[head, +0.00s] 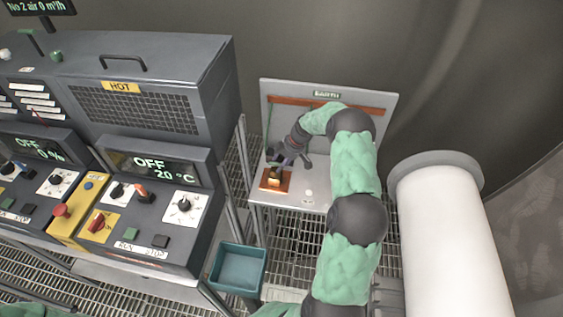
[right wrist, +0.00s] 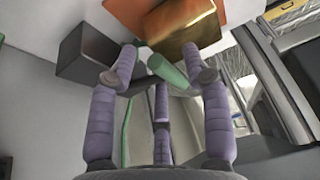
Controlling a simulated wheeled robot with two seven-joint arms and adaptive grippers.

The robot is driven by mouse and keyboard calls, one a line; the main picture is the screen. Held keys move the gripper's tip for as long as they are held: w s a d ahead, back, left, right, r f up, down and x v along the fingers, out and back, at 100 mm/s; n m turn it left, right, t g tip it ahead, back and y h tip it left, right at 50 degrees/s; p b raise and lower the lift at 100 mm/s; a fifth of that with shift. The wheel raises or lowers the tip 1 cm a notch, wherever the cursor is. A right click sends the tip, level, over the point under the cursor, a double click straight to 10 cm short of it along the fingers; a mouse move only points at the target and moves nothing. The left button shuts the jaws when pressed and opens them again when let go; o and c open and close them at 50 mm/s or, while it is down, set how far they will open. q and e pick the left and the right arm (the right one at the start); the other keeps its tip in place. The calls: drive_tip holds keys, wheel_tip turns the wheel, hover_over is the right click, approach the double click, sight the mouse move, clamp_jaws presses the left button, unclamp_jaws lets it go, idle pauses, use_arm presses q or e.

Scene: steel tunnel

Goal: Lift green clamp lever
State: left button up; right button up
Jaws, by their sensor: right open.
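The green clamp lever (right wrist: 167,70) shows in the right wrist view as a short green rod, close to a shiny brass block (right wrist: 182,22). In the head view my gripper and arm hide the lever. My right gripper (right wrist: 160,57) is open, with its purple fingers on either side of the lever; I cannot tell whether any finger touches it. In the head view the right gripper (head: 281,160) is over the bench, just above the brass block (head: 275,181) on its orange plate (head: 264,184). My left gripper is out of view.
A dark grey block (right wrist: 86,52) sits beside the brass block. The grey bench (head: 318,198) has an upright back panel (head: 383,102). A control console (head: 160,220) stands to the left, a teal bin (head: 238,268) below, and a white cylinder (head: 445,240) to the right.

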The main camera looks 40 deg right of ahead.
drive_tip(key=c, duration=0.9)
drive_tip(key=shift+a, duration=0.15)
clamp_jaws()
drive_tip(key=shift+f, duration=0.1)
